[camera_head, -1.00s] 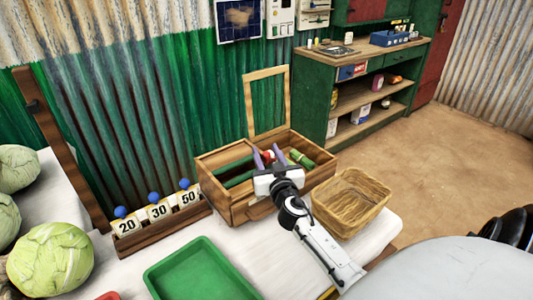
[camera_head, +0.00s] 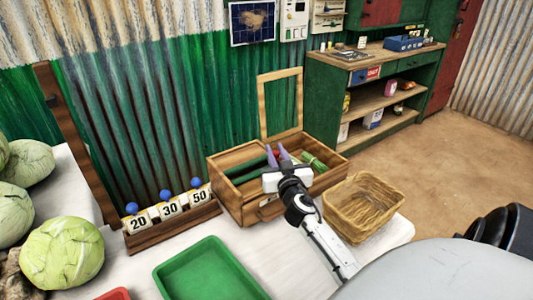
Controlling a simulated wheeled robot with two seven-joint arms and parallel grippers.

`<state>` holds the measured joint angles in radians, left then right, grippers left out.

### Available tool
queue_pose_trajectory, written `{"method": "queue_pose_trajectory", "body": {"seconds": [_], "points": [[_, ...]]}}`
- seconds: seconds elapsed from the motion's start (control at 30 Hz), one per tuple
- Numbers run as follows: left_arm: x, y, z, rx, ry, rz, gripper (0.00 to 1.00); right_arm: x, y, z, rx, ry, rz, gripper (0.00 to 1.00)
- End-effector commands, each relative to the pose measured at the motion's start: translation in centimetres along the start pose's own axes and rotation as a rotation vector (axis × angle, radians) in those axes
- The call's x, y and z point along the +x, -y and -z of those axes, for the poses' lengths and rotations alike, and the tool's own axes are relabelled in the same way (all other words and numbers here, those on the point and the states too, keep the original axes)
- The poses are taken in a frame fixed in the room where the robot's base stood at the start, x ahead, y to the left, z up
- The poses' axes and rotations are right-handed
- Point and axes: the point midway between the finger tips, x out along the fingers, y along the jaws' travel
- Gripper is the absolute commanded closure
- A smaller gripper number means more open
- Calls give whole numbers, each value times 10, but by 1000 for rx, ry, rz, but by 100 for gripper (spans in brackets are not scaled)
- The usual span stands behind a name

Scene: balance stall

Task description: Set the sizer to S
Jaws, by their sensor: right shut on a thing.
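A wooden box (camera_head: 240,208) stands on the white table, with an open frame-like lid (camera_head: 263,105) raised at its back. It may be the sizer, but I cannot read an S or any setting mark on it. Long green things (camera_head: 316,161) and something red (camera_head: 276,152) show inside. My right gripper (camera_head: 278,157) reaches over the box's front wall with its purple fingers inside. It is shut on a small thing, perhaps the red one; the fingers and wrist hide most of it. My left gripper is not in view.
A wicker basket (camera_head: 351,212) stands right of the box. A rack (camera_head: 176,228) with cards 20, 30 and 50 is to its left. A green tray (camera_head: 208,270) lies in front, with cabbages (camera_head: 62,252) at left. A green shelf unit (camera_head: 375,95) stands at the back right.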

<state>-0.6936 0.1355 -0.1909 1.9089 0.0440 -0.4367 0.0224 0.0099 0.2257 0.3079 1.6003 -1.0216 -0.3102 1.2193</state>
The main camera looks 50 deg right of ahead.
Motion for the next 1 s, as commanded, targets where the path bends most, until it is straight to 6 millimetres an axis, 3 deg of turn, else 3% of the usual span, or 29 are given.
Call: {"method": "queue_pose_trajectory", "body": {"seconds": [0.13,0.17,0.27,0.67,1.0], "points": [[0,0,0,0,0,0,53,-1,1,0,0,1,3,100],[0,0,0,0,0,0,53,-1,1,0,0,1,3,79],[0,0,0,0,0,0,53,0,2,0,0,1,4,62],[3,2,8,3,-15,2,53,-8,3,-1,1,1,4,61],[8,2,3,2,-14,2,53,-71,2,-3,2,3,3,61]]}}
